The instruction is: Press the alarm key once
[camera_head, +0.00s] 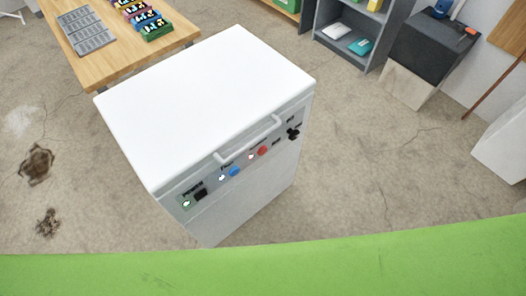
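A white box-shaped machine (215,105) stands on the floor in the middle of the head view. Its front panel (217,180) carries a black switch (201,194) beside a green-lit spot (186,204), a blue round button (235,171), a red round button (262,151) and a black knob (293,134). Small labels sit above them, too small to read, so I cannot tell which control is the alarm key. A light handle (250,141) runs along the panel's upper edge. Neither of my grippers shows.
A wooden table (125,45) with grey trays (84,31) and several coloured blocks (142,17) stands behind left. A grey shelf (347,53) and a dark box on a pale stand (409,77) are behind right. Concrete floor is clear right of the machine; brown stains lie left.

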